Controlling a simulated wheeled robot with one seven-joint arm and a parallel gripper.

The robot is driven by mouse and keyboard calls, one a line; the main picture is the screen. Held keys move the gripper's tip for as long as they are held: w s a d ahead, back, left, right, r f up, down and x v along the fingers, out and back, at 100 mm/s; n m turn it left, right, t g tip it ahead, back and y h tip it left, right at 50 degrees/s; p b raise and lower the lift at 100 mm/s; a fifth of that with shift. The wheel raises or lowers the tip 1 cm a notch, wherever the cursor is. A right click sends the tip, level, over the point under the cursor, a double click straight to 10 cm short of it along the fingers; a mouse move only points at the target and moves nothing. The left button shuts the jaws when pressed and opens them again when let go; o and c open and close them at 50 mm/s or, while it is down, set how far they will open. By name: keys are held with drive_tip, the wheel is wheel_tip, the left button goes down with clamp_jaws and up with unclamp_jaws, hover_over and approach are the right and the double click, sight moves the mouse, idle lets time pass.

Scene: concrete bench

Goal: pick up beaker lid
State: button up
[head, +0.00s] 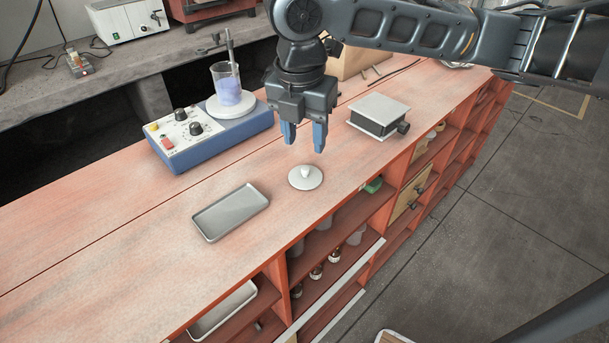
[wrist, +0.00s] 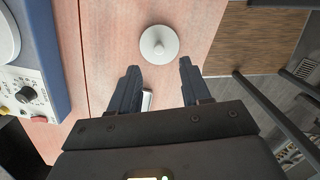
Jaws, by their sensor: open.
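The beaker lid (head: 306,178) is a white round disc with a small raised knob, lying flat on the reddish bench top near its front edge. My gripper (head: 304,138) is open and empty, pointing down above the bench and a little behind the lid in the head view. In the wrist view the lid (wrist: 159,44) lies beyond the fingertips, roughly centred between them. The open gripper fingers (wrist: 157,75) do not touch it. The beaker (head: 228,84) with purple liquid stands on the stirrer at the left.
A metal tray (head: 231,212) lies left of the lid. A blue hotplate stirrer (head: 205,135) with knobs stands behind it. A small lab jack (head: 379,115) stands to the right. Open shelves (head: 330,235) drop away below the bench's front edge. The bench around the lid is clear.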

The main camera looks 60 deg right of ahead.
sight(305, 168)
drive_tip(key=shift+w+d+f, duration=0.1)
drive_tip(key=shift+d+f, duration=0.1)
drive_tip(key=shift+f, duration=1.75)
drive_tip(key=shift+w+d+f, duration=0.1)
drive_tip(key=shift+d+f, duration=0.05)
drive_tip(key=shift+f, duration=1.75)
clamp_jaws()
